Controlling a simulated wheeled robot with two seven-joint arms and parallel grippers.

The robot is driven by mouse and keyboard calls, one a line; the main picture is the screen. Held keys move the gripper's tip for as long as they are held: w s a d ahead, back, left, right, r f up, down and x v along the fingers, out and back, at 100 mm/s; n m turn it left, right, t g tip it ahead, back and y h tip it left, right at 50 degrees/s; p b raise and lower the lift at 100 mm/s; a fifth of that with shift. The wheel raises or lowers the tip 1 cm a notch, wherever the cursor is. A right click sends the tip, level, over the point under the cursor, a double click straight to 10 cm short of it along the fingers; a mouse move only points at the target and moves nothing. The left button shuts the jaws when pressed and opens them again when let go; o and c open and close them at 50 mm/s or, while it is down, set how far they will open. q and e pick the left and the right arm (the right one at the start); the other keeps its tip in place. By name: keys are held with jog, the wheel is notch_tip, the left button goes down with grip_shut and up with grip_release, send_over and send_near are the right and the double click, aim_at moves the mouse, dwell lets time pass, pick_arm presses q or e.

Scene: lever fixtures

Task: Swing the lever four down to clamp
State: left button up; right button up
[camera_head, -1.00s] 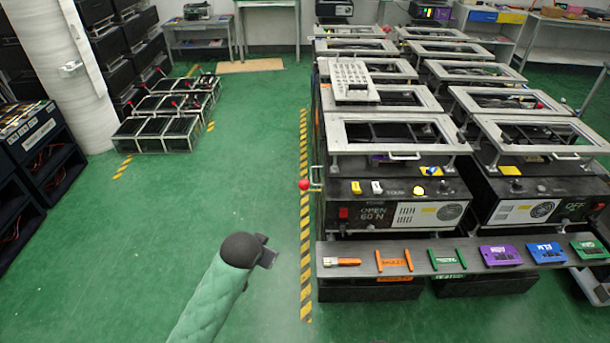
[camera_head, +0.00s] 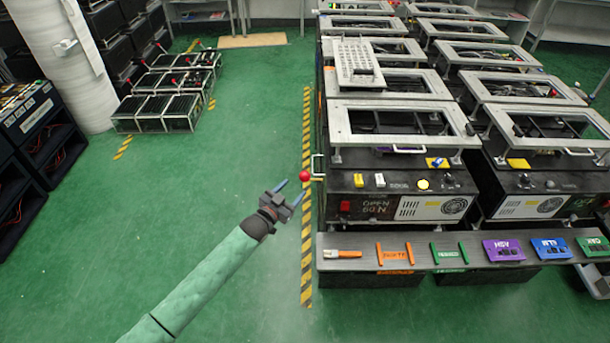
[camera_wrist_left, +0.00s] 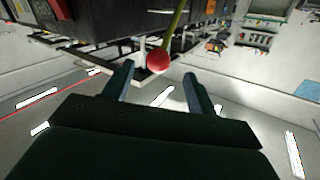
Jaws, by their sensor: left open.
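A lever with a red ball knob (camera_head: 305,176) stands out from the left side of the nearest left machine. The knob shows in the wrist view (camera_wrist_left: 158,61), on a yellow-green rod, at the mouth between my finger tips. I see no number marking it as lever four. My left gripper (camera_head: 291,191) is open and empty, just left of and slightly below the knob in the head view. Its two fingers also show in the left wrist view (camera_wrist_left: 160,72), one on each side of the knob and apart from it. My right gripper is out of view.
The machine front (camera_head: 375,208) reads "OPEN 60 N". A grey shelf (camera_head: 345,266) with coloured tags and tools runs along the front. Another group of black machines (camera_head: 165,100) stands at the far left. Green floor (camera_head: 200,210) lies clear left of the striped line.

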aim_at(301, 180)
pick_arm(q)
jog(key=shift+d+r, duration=0.1)
jog(key=shift+r, duration=0.25)
jog(key=shift+w+d+r, duration=0.1)
jog(key=p+x, duration=0.2)
jog(key=x, duration=0.4)
jog(key=shift+r+p, duration=0.1)
jog(key=shift+p, duration=0.2)
jog(key=shift+w+d, duration=0.4)
jog(key=shift+w, duration=0.2)
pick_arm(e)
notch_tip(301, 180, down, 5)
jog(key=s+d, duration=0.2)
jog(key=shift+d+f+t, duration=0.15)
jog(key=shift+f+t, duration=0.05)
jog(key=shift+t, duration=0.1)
pick_arm(q)
grip_shut()
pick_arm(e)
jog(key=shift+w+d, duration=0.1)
